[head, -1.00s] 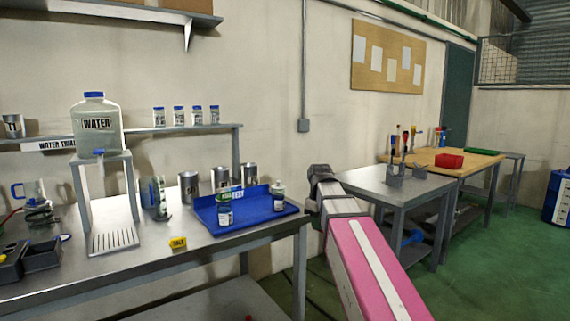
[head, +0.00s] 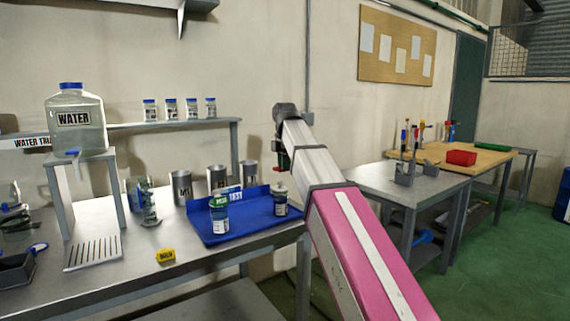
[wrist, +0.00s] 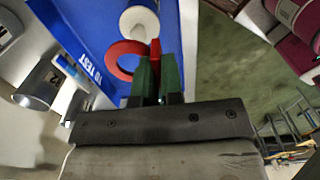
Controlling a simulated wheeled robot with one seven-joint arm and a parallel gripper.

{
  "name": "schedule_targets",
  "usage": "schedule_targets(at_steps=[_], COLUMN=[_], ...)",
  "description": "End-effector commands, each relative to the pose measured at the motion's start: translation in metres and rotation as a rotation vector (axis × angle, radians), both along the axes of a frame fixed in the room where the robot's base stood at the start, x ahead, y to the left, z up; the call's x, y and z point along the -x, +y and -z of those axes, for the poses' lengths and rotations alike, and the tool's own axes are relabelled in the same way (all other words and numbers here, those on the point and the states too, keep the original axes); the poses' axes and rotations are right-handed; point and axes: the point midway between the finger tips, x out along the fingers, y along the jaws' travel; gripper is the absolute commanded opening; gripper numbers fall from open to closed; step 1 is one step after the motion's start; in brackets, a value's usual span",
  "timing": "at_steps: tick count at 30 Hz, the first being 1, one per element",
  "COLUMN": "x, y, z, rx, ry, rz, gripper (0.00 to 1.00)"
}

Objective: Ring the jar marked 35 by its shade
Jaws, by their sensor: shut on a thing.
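The blue tray (head: 262,232), labelled "TO TEST", holds two jars. I cannot read a 35 on either. My gripper (head: 281,165), partly hidden by my arm, is above the tray near the pale-topped jar. In the wrist view its green fingers (wrist: 158,78) are shut on the tab of a red ring (wrist: 121,74). The ring appears beside a white round top (wrist: 138,22), over the tray; I cannot tell whether they touch.
Steel cups (head: 181,188) stand behind the tray. A yellow tag block (head: 165,256) lies in front of it. A water jug (head: 75,118) sits on a stand at left. Several small jars (head: 170,108) line the shelf. A second table (head: 440,185) stands right.

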Motion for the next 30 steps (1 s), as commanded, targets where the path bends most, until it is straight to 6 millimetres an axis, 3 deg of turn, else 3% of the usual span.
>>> schedule_targets(at_steps=[30], x=[0.000], y=[0.000], z=[0.045], rx=[0.000], ry=[0.000], rz=[0.002], gripper=[0.00])
